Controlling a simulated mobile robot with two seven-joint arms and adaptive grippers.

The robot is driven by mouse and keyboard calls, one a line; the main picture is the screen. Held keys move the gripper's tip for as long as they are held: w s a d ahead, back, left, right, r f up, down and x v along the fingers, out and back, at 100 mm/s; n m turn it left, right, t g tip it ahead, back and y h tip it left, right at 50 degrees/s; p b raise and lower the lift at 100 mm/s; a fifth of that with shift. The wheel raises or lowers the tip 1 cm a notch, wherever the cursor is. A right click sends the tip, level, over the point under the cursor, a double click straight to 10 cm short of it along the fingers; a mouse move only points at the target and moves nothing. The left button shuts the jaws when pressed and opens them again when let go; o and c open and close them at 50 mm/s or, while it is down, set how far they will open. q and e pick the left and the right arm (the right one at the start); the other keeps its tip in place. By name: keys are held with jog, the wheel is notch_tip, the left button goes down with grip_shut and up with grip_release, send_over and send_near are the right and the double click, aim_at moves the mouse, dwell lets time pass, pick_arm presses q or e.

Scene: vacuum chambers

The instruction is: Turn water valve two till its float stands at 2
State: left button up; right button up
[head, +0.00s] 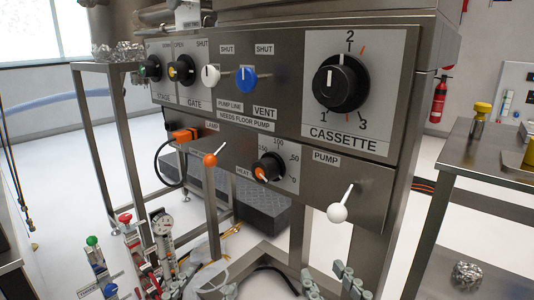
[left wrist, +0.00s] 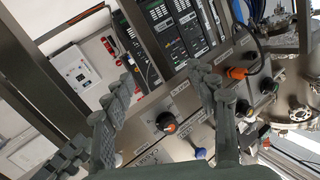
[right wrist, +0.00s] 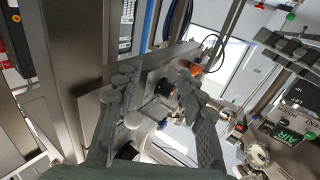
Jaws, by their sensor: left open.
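I cannot tell which part is water valve two, and no float reading is legible. My left gripper (left wrist: 165,78) is open and empty, facing the control panel. My right gripper (right wrist: 155,80) is open and empty, also facing the panel. Fingertips show at the head view's bottom edge.
The steel control panel (head: 290,125) fills the middle, with a cassette dial (head: 341,83), a blue vent knob (head: 246,80), an orange-tipped lamp lever (head: 210,160) and a white pump lever (head: 338,212) sticking out. A steel table (head: 485,150) stands at the right.

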pick_arm(q)
notch_tip(320, 180, up, 5)
jog(key=s+d+n+t+h, duration=0.1)
jog(key=s+n, duration=0.1)
jog(key=s, duration=0.1)
jog(key=a+f+n+g+y+p, duration=0.1)
jog(key=a+f+g+y+p, duration=0.4)
jog(key=f, duration=1)
pick_arm(e)
jog(key=d+f+g+h, duration=0.2)
jog(key=d+f+g, duration=0.1)
jog(key=f, duration=0.5)
jog(key=d+f+g+h, duration=0.2)
jog(key=d+f+g, duration=0.2)
jog(key=f, duration=0.4)
pick_arm(q)
jog(key=s+a+f+n+g+y+p, duration=0.1)
jog(key=s+a+f+g+p, duration=0.4)
jog(key=s+a+f+g, duration=0.4)
jog(key=s+a+f, duration=0.3)
jog(key=shift+f+y, duration=0.25)
jog(key=shift+y, duration=0.05)
pick_arm(e)
jog(key=s+d+f+m+g+h, duration=0.2)
jog(key=s+d+f+g+h, duration=0.1)
jog(key=s+d+f+g, duration=0.4)
jog(key=s+d+f, duration=0.3)
jog(key=s+f, duration=0.2)
jog(key=shift+d, duration=0.25)
